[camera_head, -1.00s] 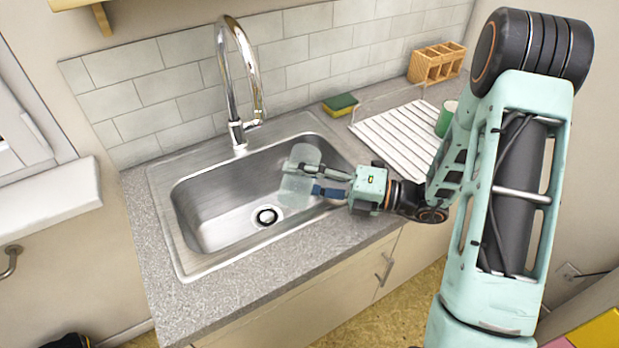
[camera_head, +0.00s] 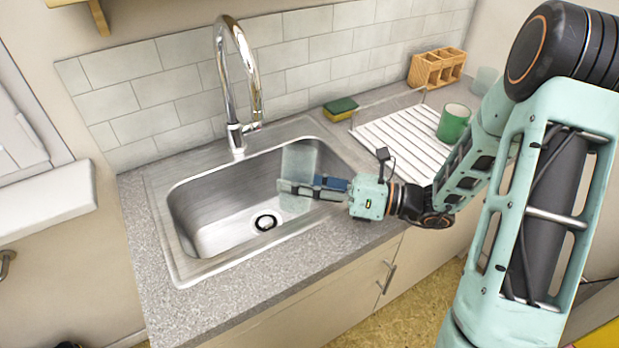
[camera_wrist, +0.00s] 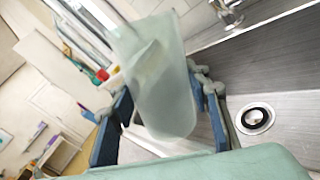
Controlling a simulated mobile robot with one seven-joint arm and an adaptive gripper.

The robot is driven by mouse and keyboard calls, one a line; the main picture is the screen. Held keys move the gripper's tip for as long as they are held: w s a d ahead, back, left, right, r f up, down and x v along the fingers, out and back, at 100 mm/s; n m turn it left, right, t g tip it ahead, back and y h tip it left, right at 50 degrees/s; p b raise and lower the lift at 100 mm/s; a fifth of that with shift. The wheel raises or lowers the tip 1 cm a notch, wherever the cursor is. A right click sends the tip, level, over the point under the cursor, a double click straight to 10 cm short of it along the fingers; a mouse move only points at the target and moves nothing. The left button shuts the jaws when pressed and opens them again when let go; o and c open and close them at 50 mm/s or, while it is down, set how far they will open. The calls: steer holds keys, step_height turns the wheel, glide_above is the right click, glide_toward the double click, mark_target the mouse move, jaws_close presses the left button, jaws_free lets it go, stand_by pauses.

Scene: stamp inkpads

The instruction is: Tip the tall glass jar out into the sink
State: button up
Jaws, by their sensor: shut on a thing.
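The tall glass jar (camera_head: 301,160) is pale, frosted-looking and see-through. My gripper (camera_head: 303,187) is shut around it and holds it over the right part of the steel sink (camera_head: 162,228). In the wrist view the jar (camera_wrist: 158,85) stands between my two blue-padded fingers and looks slanted in that turned picture. I cannot tell which end is its mouth or whether anything is inside. The sink's drain (camera_head: 265,222) lies left of and below the jar, and also shows in the wrist view (camera_wrist: 255,118).
The chrome tap (camera_head: 240,90) rises behind the sink. A sponge (camera_head: 341,108) lies at the back of the counter. A white drying rack (camera_head: 400,138) with a green mug (camera_head: 453,122) is at right, with a wooden holder (camera_head: 437,66) behind. The basin's left side is clear.

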steer(key=shift+s+r+n, duration=0.35)
steer(key=shift+n, duration=0.55)
steer(key=shift+s+a+f+n+b, duration=0.1)
steer(key=shift+s+f+n+b, duration=0.15)
steer(key=shift+f+n+b, duration=0.7)
steer(key=shift+s+r+n+b, duration=0.3)
steer(key=shift+r+n+b, duration=0.15)
steer(key=shift+r+n, duration=0.5)
